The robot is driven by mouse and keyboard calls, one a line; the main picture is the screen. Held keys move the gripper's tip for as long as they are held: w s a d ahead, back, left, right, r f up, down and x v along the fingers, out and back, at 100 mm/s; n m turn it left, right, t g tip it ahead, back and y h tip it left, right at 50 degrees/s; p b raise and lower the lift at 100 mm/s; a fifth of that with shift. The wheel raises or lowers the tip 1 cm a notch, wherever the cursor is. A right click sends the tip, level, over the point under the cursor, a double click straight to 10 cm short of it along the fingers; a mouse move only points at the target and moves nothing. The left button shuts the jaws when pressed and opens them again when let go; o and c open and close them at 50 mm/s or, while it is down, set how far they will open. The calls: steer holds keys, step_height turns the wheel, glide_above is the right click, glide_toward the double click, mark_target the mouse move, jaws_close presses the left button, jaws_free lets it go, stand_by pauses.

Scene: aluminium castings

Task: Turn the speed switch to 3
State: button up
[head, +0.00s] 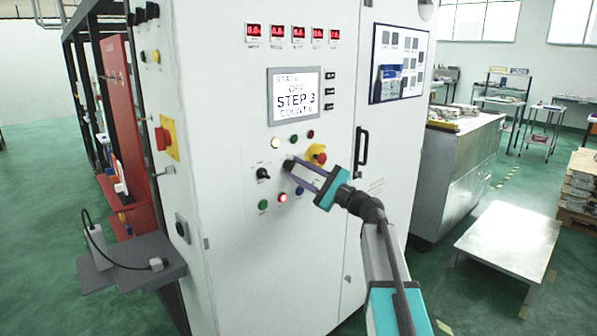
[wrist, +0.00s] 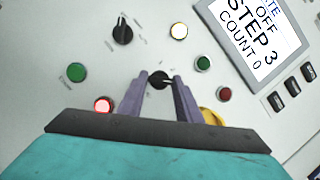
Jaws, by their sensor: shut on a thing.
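The white control cabinet (head: 230,110) carries two black rotary switches. My gripper (head: 290,168) reaches its front from the right. In the wrist view its two purple-grey fingers (wrist: 160,82) are shut on one black rotary switch (wrist: 159,77), one finger on each side. Its pointer is mostly hidden and its labels are too small to read. The other black rotary switch (head: 263,174) is to the left and free; it also shows in the wrist view (wrist: 122,32), with a pale pointer line. I cannot read which one is marked speed.
The display (head: 295,95) reads STATE OFF, STEP 3, COUNT 0. A red mushroom button on yellow (head: 317,153) sits close to my fingers. A lit red lamp (head: 283,197), a green button (head: 263,204) and a door handle (head: 361,146) are nearby.

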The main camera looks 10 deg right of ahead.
steer(key=shift+f, duration=0.1)
steer(key=o, duration=1)
steer(key=shift+o, duration=0.2)
steer(key=shift+d, duration=0.1)
steer(key=b+v, duration=0.3)
steer(key=v, duration=1)
steer(key=shift+s+d, duration=0.2)
steer(key=shift+s, duration=0.1)
steer(key=shift+a, duration=0.1)
